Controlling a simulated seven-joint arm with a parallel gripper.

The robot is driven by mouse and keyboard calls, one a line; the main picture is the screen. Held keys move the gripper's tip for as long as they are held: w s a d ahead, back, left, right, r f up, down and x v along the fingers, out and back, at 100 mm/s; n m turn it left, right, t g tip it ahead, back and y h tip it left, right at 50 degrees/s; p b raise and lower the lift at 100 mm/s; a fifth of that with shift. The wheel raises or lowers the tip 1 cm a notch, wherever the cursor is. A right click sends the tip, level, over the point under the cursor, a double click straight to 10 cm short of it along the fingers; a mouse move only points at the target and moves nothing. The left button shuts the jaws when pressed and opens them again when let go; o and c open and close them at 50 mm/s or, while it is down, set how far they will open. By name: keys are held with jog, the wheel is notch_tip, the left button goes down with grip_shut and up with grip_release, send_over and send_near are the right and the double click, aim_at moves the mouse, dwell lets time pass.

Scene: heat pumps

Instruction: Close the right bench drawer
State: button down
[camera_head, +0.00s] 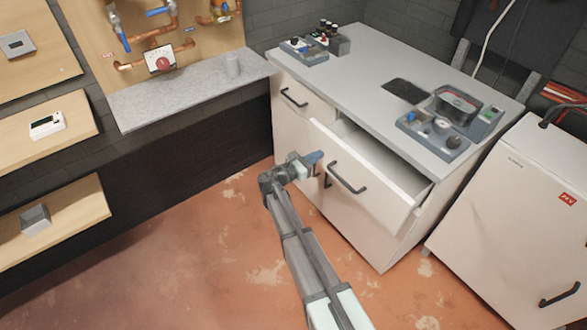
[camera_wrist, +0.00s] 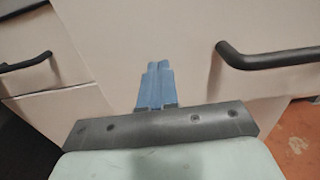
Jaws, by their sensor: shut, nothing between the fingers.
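The right bench drawer (camera_head: 375,168) is pulled open from the white bench (camera_head: 390,75), its front standing out from the body and its inside showing from above. Its dark bar handle (camera_head: 347,178) is on the drawer front; it also shows at the right of the wrist view (camera_wrist: 265,58). My gripper (camera_head: 314,158) is at the left part of the drawer front, left of the handle. In the wrist view the blue fingers (camera_wrist: 155,85) are together and empty, pointing at the white front. Whether they touch it cannot be told.
The left drawer (camera_head: 300,97) of the bench appears shut. A white cabinet (camera_head: 520,210) stands to the right. A grey ledge (camera_head: 190,92) is at the left. The floor in front is clear.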

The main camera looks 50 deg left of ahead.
jog(key=w, duration=1.2)
jog(key=shift+w, duration=0.35)
jog(key=shift+w+r, duration=0.1)
jog(key=shift+w, duration=0.4)
jog(key=shift+a, duration=0.1)
jog(key=s, duration=1.5)
